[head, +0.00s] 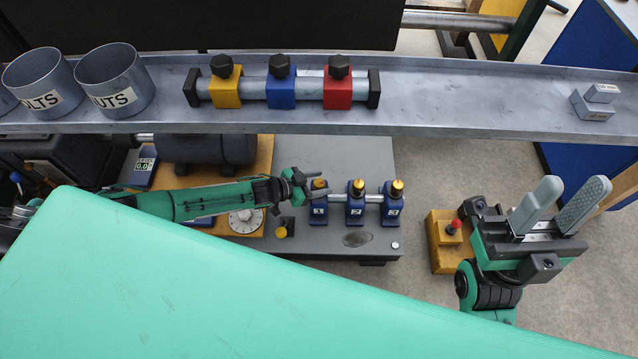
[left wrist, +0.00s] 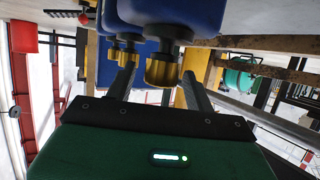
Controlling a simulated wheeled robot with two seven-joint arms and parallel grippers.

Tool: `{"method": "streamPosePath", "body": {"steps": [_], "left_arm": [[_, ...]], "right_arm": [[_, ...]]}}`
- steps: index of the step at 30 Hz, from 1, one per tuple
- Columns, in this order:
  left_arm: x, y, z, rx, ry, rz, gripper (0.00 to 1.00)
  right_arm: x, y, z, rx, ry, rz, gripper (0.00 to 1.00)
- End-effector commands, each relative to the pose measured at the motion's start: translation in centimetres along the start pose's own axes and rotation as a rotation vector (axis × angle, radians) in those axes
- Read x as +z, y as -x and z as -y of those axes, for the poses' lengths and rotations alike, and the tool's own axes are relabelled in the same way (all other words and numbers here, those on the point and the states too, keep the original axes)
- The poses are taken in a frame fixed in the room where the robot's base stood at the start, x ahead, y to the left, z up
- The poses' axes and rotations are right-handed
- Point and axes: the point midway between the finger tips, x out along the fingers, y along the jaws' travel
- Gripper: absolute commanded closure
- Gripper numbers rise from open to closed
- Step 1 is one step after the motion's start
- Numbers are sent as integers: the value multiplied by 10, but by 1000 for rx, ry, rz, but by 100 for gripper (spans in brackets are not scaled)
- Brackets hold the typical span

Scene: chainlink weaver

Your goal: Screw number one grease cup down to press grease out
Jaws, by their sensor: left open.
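Three small blue blocks numbered 1, 2 and 3 stand in a row on the grey bench, each topped by a brass grease cup. The number one block (head: 318,212) is at the left, with cup one (head: 319,184) partly hidden by my left gripper (head: 308,184). Cup two (head: 357,187) and cup three (head: 397,188) are in plain view. In the left wrist view the nearest ribbed brass cup (left wrist: 162,71) shows between my open fingertips. I cannot tell whether they touch it. My right gripper (head: 551,207) is open and empty, away to the right.
A metal shelf (head: 440,95) crosses above the bench, holding a yellow, blue and red clamp row (head: 281,82) and cans (head: 114,78). A yellow box with a red button (head: 446,240) is beside my right gripper. A dial (head: 245,220) lies left of the blocks.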

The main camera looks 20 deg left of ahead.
Motion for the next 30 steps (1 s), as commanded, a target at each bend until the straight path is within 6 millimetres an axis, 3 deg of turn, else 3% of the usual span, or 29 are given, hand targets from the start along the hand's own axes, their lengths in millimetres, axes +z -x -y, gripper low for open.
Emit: {"method": "streamPosePath", "body": {"steps": [10,17,30], "left_arm": [[0,-4,0,-1,0,1,48],[0,-4,0,-1,0,1,91],[0,-4,2,73,-35,1,91]], "right_arm": [[-2,-1,0,-2,2,-15,64],[-2,-1,0,-2,1,-14,64],[0,3,0,-2,1,-14,64]]}}
